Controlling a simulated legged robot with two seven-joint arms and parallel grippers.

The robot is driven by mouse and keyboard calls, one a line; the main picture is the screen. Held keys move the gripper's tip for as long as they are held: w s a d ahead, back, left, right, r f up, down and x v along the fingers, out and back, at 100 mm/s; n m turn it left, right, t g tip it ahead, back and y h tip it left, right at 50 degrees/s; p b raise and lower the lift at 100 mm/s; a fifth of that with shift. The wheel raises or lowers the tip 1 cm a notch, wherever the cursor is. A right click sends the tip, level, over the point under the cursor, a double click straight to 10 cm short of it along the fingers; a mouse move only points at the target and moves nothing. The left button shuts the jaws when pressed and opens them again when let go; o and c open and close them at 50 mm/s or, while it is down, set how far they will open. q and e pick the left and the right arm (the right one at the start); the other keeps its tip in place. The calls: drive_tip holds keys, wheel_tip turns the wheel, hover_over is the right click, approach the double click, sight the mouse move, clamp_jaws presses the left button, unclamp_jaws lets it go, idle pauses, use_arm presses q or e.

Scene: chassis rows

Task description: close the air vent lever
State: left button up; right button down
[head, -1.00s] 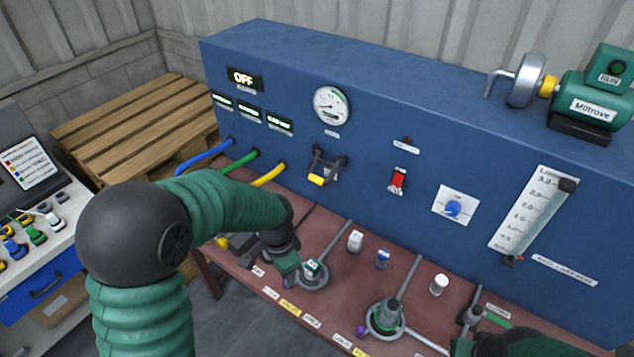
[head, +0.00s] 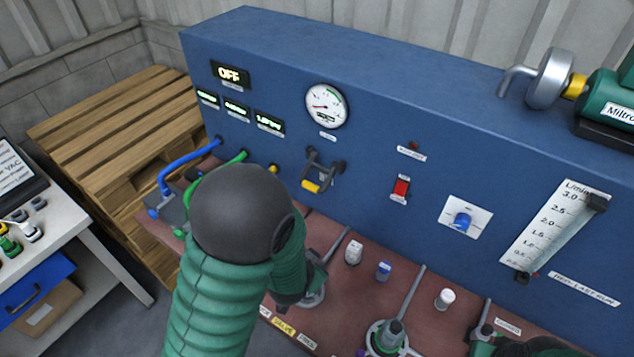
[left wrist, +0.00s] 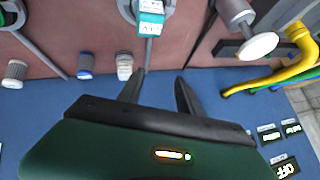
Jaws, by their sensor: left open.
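Several valves stand on the red-brown bench; I cannot read which is labelled air vent. The nearest to my left arm is a grey ring valve (head: 312,294), partly hidden by that arm. The left wrist view shows its teal-and-white block (left wrist: 150,18) at the top, with a grey rod (left wrist: 148,52) leading toward the panel. My left gripper (left wrist: 160,80) is open and empty, its fingertips either side of the rod's line, with no contact visible. A second ring valve (head: 388,336) sits farther right. My right arm's dark end (head: 492,345) is cut off at the lower right; its fingers are unclear.
The blue panel (head: 255,60) rises behind the bench, with a gauge (head: 327,105), red switch (head: 401,188) and yellow-tipped lever (head: 312,186). White knob (head: 353,252) and blue knob (head: 384,271) stand near the rod. Blue hose (head: 180,165) is at left.

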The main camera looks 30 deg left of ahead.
use_arm(q)
drive_tip(key=w+a+f+m+t+y, duration=0.1)
drive_tip(key=w+a+m+t+y, duration=0.1)
drive_tip(key=a+m+t, duration=0.1)
drive_tip(key=m+t+y+b, duration=0.1)
drive_tip(key=m+t, duration=0.6)
drive_tip(key=m, duration=0.2)
approach(311, 186)
drive_tip(key=b+x, duration=0.7)
drive_tip(key=f+b+x, duration=0.1)
drive_tip(key=b+x, duration=0.2)
drive_tip(key=b, duration=0.1)
drive_tip(key=shift+w+a, duration=0.25)
drive_tip(key=shift+w, duration=0.15)
